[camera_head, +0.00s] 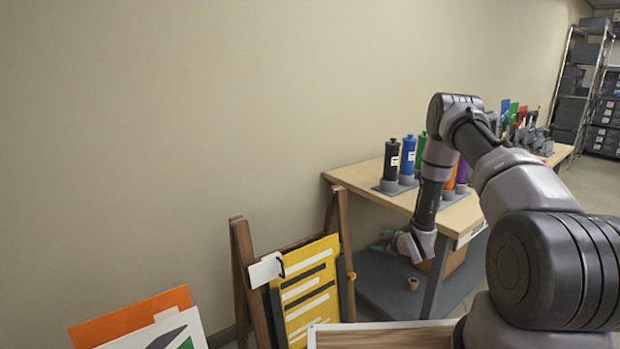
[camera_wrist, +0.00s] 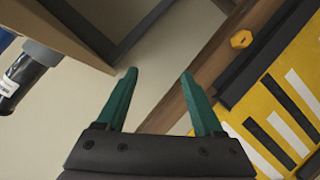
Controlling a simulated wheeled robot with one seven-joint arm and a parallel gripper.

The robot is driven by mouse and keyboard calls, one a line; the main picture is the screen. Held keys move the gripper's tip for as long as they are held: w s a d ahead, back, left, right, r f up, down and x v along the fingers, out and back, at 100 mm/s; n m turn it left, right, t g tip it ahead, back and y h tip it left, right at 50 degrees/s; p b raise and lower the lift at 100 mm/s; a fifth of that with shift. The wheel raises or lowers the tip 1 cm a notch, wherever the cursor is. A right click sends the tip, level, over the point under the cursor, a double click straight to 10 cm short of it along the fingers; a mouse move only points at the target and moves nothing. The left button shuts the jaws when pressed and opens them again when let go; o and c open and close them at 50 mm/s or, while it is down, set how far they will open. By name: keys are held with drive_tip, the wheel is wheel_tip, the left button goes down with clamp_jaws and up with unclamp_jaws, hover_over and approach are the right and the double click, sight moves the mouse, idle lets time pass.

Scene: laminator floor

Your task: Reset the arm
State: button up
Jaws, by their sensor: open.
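My arm reaches forward from the right side of the head view and bends down in front of a wooden table. My gripper (camera_head: 384,241) hangs at its end, beside the table's near left corner and right of the wooden easel. In the wrist view, the two green fingers of my gripper (camera_wrist: 158,88) are spread apart with nothing between them. A wooden easel leg shows behind the right finger.
The wooden table (camera_head: 345,176) holds several coloured bottles in a grey rack. An easel (camera_head: 246,270) bears a yellow board (camera_head: 309,290). Orange and white panels (camera_head: 130,318) lean at lower left. A small roll (camera_head: 413,284) sits on the lower shelf. Shelving (camera_head: 580,90) stands far right.

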drive_tip(key=w+d+r+m+g+h, duration=0.1)
drive_tip(key=d+r+m+h, duration=0.15)
drive_tip(key=r, duration=1.15)
drive_tip(key=d+r+m+h, duration=0.1)
drive_tip(key=r+m, duration=0.2)
drive_tip(key=r, duration=1)
drive_tip(key=s+r+m, duration=0.3)
drive_tip(key=s+r, duration=0.3)
drive_tip(key=r, duration=0.5)
drive_tip(key=s+r+m+g, duration=0.2)
drive_tip(key=s+r, duration=0.6)
drive_tip(key=s, duration=0.1)
drive_tip(key=s+a+r+m, duration=0.2)
drive_tip(key=s, duration=0.6)
drive_tip(key=s+a+r+m+g+y, duration=0.1)
drive_tip(key=s+a+r, duration=0.1)
drive_tip(key=s, duration=0.7)
drive_tip(key=s+a+r+m+y, duration=0.1)
drive_tip(key=s+r+m, duration=0.1)
drive_tip(key=s, duration=0.7)
drive_tip(key=shift+a+r+m, duration=0.35)
drive_tip(key=shift+a+r, duration=0.05)
drive_tip(key=shift+r, duration=0.35)
drive_tip(key=shift+s, duration=0.1)
